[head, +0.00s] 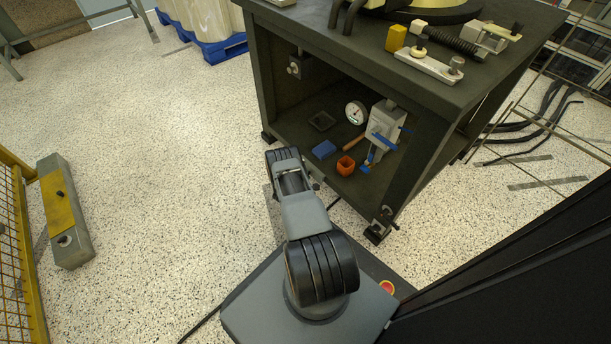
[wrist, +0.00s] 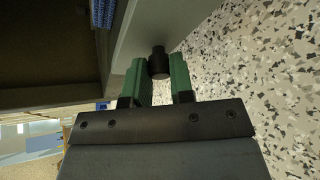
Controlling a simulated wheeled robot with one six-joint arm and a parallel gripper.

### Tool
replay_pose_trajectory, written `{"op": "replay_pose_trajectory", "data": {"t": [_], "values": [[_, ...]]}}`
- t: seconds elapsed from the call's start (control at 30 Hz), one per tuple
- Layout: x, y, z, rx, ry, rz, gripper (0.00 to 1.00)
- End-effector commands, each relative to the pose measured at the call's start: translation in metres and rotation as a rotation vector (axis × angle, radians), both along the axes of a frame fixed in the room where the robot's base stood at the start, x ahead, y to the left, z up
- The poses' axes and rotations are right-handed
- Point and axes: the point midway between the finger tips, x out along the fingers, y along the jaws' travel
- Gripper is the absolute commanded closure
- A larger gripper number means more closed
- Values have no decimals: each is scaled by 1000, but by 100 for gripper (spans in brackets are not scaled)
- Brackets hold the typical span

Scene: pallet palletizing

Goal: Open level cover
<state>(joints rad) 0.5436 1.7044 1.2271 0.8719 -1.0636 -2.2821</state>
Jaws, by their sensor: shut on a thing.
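In the wrist view, my gripper (wrist: 158,70) has its two green fingers on either side of a short black knob (wrist: 159,61) and is shut on it. The knob stands against a pale grey bar or panel edge (wrist: 170,22). Whether this grey part is the level cover cannot be told. In the head view my arm reaches toward the dark cabinet's lower front edge, and its own links hide the gripper. No cover is plainly seen open.
The dark cabinet (head: 420,85) has an open front. Inside are a round gauge (head: 355,113), an orange cup (head: 346,165) and a blue block (head: 324,149). A grey block with a yellow plate (head: 62,205) lies at the left. Speckled floor is free between them.

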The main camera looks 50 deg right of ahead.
Motion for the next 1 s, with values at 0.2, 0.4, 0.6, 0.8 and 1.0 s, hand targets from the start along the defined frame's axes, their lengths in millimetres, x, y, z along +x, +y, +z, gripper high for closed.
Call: {"op": "replay_pose_trajectory", "data": {"t": [0.2,0.4,0.6,0.8,1.0], "values": [[1,3,17,193,-23,-1,100],[1,5,28,382,-44,-2,100],[0,4,39,571,-65,-2,100],[0,1,48,751,-86,0,100],[-1,-4,51,905,-100,-3,100]]}}
